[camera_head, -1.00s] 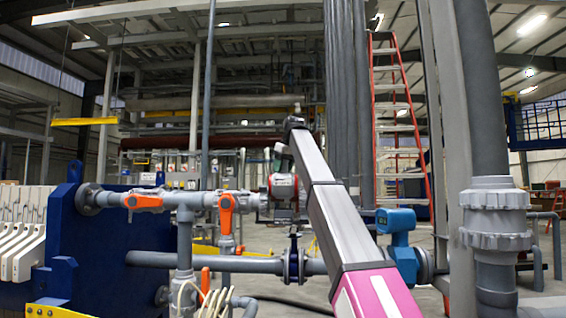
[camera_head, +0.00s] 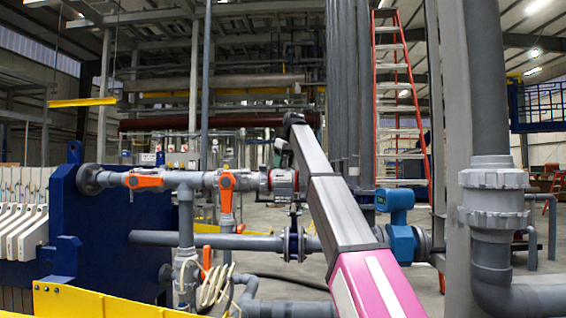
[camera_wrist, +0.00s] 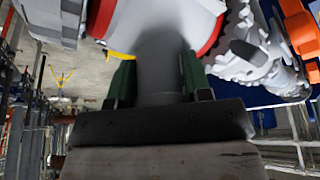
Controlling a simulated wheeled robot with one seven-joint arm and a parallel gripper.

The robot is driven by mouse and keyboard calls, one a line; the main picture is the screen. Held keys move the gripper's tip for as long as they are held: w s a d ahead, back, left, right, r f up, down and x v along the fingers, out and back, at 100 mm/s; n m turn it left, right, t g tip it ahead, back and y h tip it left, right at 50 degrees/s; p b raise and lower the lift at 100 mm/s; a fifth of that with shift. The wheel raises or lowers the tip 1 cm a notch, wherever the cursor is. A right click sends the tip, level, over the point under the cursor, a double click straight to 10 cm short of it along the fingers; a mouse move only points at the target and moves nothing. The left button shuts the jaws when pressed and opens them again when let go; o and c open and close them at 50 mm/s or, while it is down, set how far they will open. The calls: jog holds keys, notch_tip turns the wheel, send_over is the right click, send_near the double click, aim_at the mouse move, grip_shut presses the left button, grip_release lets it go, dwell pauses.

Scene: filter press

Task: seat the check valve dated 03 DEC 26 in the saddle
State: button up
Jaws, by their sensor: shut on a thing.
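My gripper (camera_wrist: 158,80) is shut, its two green fingers around the grey neck of a check valve. This valve (camera_wrist: 160,18) has a pale grey body with red rings and fills the top of the wrist view. In the head view the valve (camera_head: 284,182) is level with the upper grey pipe, at its right end, just right of the second orange handle. I cannot tell whether it touches the pipe or rests on anything. No date is readable. The saddle cannot be made out; the valve and my arm cover that area.
A toothed grey union nut (camera_wrist: 250,48) is close right of the valve in the wrist view. Two orange handles (camera_head: 144,180) (camera_head: 226,182) sit on the upper pipe. A lower pipe (camera_head: 200,239) runs beneath, with a blue meter (camera_head: 397,200) to the right. A grey column stands further right.

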jog(key=o, duration=1.1)
jog(key=shift+c, duration=0.2)
jog(key=shift+r, duration=0.1)
